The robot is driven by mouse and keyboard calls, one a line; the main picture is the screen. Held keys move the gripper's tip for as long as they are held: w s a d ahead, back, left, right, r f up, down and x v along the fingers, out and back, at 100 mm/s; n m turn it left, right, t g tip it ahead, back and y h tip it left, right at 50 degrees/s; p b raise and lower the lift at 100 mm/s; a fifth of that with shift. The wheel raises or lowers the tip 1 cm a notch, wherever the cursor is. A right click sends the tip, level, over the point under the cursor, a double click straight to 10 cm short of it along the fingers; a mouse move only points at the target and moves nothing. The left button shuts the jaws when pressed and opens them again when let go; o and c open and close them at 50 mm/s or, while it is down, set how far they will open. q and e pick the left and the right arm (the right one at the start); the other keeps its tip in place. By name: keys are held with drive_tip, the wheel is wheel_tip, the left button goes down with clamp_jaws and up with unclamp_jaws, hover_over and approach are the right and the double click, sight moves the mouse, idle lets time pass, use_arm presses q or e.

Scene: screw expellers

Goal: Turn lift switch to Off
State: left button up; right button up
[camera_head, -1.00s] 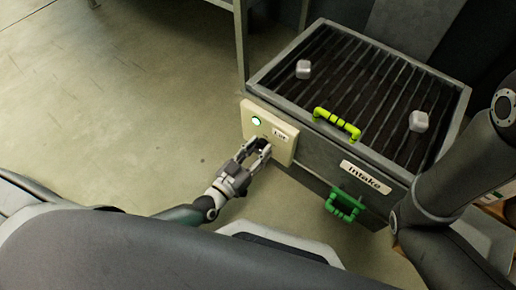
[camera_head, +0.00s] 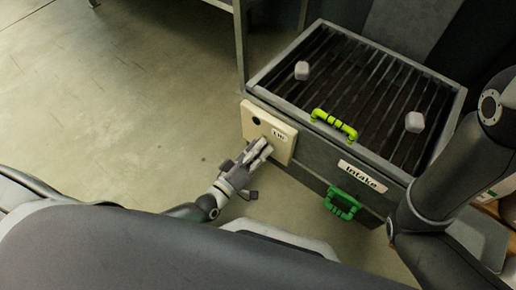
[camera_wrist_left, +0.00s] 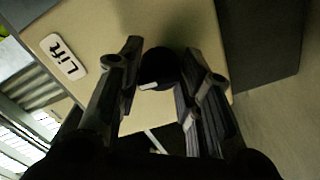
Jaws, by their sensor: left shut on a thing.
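The cream control panel (camera_head: 284,147) is on the left side of the grey intake machine. It carries a "Lift" label (camera_head: 278,134) and a round indicator light (camera_head: 256,121), which is dark. The black lift switch knob (camera_wrist_left: 160,66), with a white pointer mark, shows in the left wrist view. My left gripper (camera_head: 262,149) is shut on this knob, one finger on each side. Its fingers hide the knob in the head view. My right arm rises at the right edge of the head view, and its gripper is out of sight.
The intake machine has a barred top (camera_head: 370,85) with two pale blocks (camera_head: 302,70) (camera_head: 414,122) on it. Open floor (camera_head: 130,110) lies to the left.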

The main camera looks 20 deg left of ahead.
sight(266, 124)
use_arm(q)
drive_tip(key=shift+n, duration=0.7)
drive_tip(key=o, duration=1)
drive_tip(key=shift+o, duration=0.2)
drive_tip(key=o, duration=0.3)
wheel_tip(266, 124, up, 9)
drive_tip(key=shift+r, duration=0.15)
drive_tip(key=shift+d+r, duration=0.1)
drive_tip(key=shift+r, duration=0.35)
drive_tip(key=c, duration=0.3)
drive_tip(key=shift+f, duration=0.1)
